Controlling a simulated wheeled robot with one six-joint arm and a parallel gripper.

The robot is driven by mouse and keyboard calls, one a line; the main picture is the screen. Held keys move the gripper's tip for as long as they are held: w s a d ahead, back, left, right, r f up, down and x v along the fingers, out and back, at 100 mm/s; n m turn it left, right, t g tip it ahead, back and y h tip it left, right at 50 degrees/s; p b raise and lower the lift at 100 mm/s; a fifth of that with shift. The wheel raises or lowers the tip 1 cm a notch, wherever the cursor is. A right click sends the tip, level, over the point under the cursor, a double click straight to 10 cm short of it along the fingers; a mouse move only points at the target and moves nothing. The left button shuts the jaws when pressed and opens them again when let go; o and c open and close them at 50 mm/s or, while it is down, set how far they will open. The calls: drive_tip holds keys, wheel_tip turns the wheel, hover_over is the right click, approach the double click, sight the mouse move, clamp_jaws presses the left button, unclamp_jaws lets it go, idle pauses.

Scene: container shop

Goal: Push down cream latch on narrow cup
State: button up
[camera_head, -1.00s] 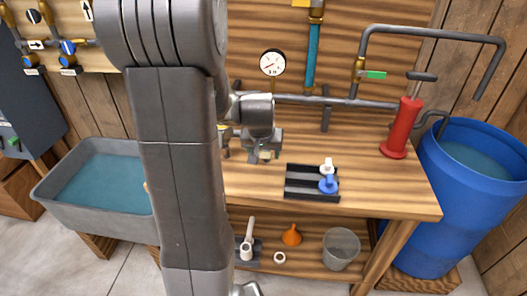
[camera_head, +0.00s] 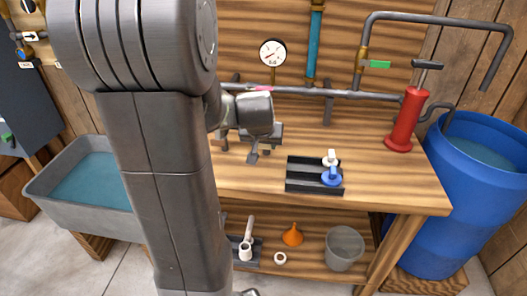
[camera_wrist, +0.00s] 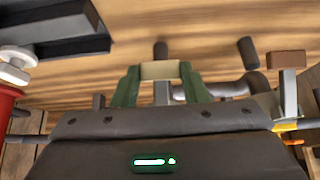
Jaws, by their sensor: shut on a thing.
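My gripper (camera_wrist: 160,82) has green fingers and is shut on a small cream piece (camera_wrist: 160,70) in the wrist view. Whether this piece is the cream latch I cannot tell. In the head view my gripper (camera_head: 257,152) is low over the workbench, left of the black tray, and my arm hides part of the bench around it. No narrow cup can be made out clearly in either view.
The black tray (camera_head: 300,185) on the bench holds a white piece (camera_head: 330,158) and a blue piece (camera_head: 331,176). A red pump (camera_head: 404,120) stands at right, beside a blue barrel (camera_head: 455,220). A pipe (camera_head: 340,93) runs along the back. The bench front is clear.

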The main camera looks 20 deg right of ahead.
drive_tip(key=shift+t+b, duration=0.3)
drive_tip(key=shift+b, duration=0.2)
drive_tip(key=o, duration=1)
drive_tip(key=p+v, duration=0.1)
drive_tip(key=v, duration=1.2)
drive_tip(key=shift+s+a+r+p, duration=0.1)
drive_tip(key=shift+a+r+p, duration=0.2)
drive_tip(key=shift+p, duration=0.1)
drive_tip(key=shift+f, duration=0.1)
drive_tip(key=b+x, duration=0.1)
drive_tip(key=x, duration=0.6)
drive_tip(key=b+x, duration=0.1)
drive_tip(key=x, duration=0.5)
drive_tip(key=shift+d+f, duration=0.3)
drive_tip(key=shift+d, duration=0.05)
drive_tip(key=shift+w, duration=0.2)
